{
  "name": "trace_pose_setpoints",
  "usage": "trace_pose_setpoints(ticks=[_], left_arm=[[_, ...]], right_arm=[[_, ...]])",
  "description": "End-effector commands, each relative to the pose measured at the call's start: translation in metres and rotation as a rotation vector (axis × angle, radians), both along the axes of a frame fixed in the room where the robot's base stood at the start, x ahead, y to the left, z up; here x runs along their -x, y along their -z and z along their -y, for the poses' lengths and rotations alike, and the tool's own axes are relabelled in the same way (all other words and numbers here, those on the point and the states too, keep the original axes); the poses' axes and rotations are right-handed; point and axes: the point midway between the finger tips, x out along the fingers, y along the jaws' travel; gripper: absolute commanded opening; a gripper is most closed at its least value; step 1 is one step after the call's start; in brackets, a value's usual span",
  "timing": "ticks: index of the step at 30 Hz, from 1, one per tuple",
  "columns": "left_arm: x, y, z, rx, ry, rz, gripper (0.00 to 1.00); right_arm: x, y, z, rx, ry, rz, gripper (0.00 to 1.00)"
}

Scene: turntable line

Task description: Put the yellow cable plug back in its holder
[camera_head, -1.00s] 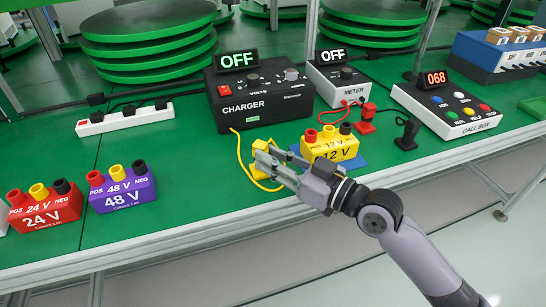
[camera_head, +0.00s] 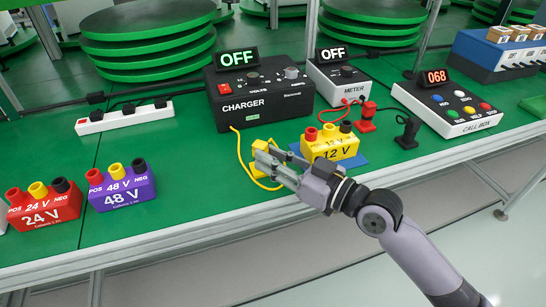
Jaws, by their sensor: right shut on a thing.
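The yellow cable plug (camera_head: 260,149) is at the fingertips of my right gripper (camera_head: 272,161), which is shut on it. The gripper reaches in from the lower right, over the green bench just left of the yellow 12 V block (camera_head: 334,149). A yellow cable (camera_head: 240,154) runs from the plug's area up to the front of the black charger (camera_head: 258,97). A yellow piece (camera_head: 265,181) shows below the fingers, partly hidden by them; I cannot tell whether it is the plug's holder or touches the plug. My left gripper is not in view.
A purple 48 V block (camera_head: 121,190) and a red 24 V block (camera_head: 45,204) stand to the left. A red plug (camera_head: 366,118) and a black plug (camera_head: 407,132) stand upright in holders to the right. The bench between the 48 V block and the cable is clear.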

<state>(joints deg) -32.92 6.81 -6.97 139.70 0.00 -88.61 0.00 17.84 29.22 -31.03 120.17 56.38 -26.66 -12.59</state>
Motion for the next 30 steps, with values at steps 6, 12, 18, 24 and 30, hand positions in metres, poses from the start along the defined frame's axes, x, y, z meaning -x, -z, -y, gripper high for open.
trace_pose_setpoints(ticks=[6,12,18,24,30], left_arm=[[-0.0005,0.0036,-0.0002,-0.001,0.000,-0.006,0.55],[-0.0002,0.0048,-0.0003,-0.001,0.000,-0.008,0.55],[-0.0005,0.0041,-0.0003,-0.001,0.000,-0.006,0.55],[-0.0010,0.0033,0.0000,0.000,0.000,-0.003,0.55],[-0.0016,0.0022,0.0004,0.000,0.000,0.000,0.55]], right_arm=[[0.0000,0.0008,-0.0001,0.001,0.000,0.001,0.00],[0.0000,0.0007,0.0000,0.000,0.000,0.001,0.00],[0.0000,0.0008,0.0000,-0.001,0.000,0.001,0.35],[0.0000,0.0009,0.0000,0.000,0.000,0.000,0.45],[0.0001,0.0015,-0.0001,0.001,0.000,-0.001,0.45]])
